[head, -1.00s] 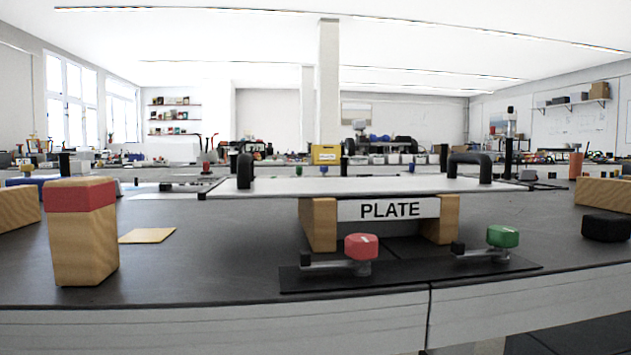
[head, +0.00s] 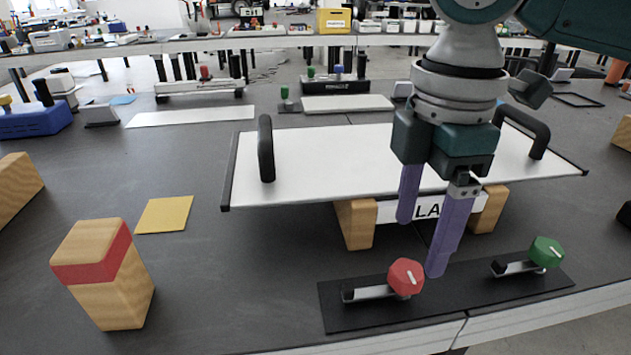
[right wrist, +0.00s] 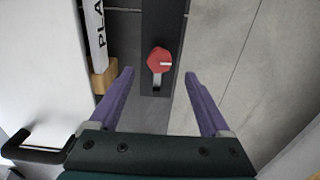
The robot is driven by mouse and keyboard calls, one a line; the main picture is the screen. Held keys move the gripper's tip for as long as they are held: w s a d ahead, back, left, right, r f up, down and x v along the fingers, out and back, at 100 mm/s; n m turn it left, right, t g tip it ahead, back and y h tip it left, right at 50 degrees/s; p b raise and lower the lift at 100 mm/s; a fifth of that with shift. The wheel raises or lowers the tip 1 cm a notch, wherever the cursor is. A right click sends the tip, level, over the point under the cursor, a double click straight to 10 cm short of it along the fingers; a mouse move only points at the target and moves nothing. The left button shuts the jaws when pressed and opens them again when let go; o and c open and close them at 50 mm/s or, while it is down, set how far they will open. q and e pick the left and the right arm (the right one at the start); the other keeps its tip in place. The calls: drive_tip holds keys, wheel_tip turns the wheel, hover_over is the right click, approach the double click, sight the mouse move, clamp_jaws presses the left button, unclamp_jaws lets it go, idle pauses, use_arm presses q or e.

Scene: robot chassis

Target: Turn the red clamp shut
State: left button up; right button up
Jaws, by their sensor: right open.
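The red clamp (head: 406,277) is a red knob with a pale line on it and a metal arm reaching left, mounted on a black strip (head: 440,300) near the table's front edge. It also shows in the right wrist view (right wrist: 159,60), ahead of and between the fingers. My right gripper (head: 422,248) is open and empty, its purple fingers pointing down just above and behind the red clamp, apart from it. In the right wrist view the gripper (right wrist: 158,80) has a wide gap. A green clamp (head: 546,252) sits on the same strip to the right. My left gripper is not in view.
A white plate with black handles (head: 320,165) rests on wooden blocks (head: 355,224) behind the clamps. A wooden block with a red band (head: 103,274) and a yellow square (head: 164,214) are at left. The table between them and the strip is clear.

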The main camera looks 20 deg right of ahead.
sight(408, 270)
wheel_tip(408, 270, down, 6)
drive_tip(key=shift+f+b, duration=0.1)
drive_tip(key=shift+b, duration=0.55)
clamp_jaws()
idle(0.6)
